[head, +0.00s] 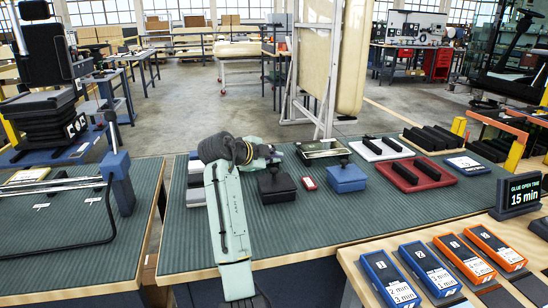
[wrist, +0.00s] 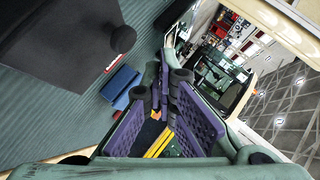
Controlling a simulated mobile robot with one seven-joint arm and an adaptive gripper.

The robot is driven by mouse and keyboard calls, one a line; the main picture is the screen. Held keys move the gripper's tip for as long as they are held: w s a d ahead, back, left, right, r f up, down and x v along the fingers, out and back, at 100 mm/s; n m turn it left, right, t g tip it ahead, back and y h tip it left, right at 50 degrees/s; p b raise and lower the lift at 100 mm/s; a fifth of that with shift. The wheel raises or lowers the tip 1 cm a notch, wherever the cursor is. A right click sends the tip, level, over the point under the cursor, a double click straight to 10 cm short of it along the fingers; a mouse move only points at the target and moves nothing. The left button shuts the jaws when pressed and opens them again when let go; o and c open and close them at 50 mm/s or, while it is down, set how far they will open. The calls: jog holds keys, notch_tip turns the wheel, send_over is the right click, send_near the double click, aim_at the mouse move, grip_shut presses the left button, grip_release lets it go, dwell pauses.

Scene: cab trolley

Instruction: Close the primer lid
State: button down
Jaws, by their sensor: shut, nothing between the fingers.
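A dark box (head: 277,186) with a lid and a round knob stands on the green ribbed bench mat, just right of my forearm. In the wrist view its dark lid (wrist: 55,40) and knob (wrist: 122,39) fill the upper left, close by. A blue box (head: 347,179) with a dark knob stands to its right, and it also shows in the wrist view (wrist: 121,84). No label tells me which one holds primer. I cannot tell whether the dark lid is fully seated. My gripper (head: 272,154) is shut and empty, behind and above the dark box; its fingertips (wrist: 164,82) meet in the wrist view.
A small red item (head: 309,183) lies between the two boxes. A framed tray (head: 322,148) lies behind them. White and maroon trays (head: 438,178) with black blocks stand right. A glue timer sign (head: 519,194) stands at the right edge. The mat's front middle is clear.

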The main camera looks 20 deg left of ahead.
jog(key=shift+w+a+f, duration=0.4)
jog(key=shift+w+f, duration=0.1)
jog(key=shift+f, duration=0.05)
jog(key=shift+b, duration=0.3)
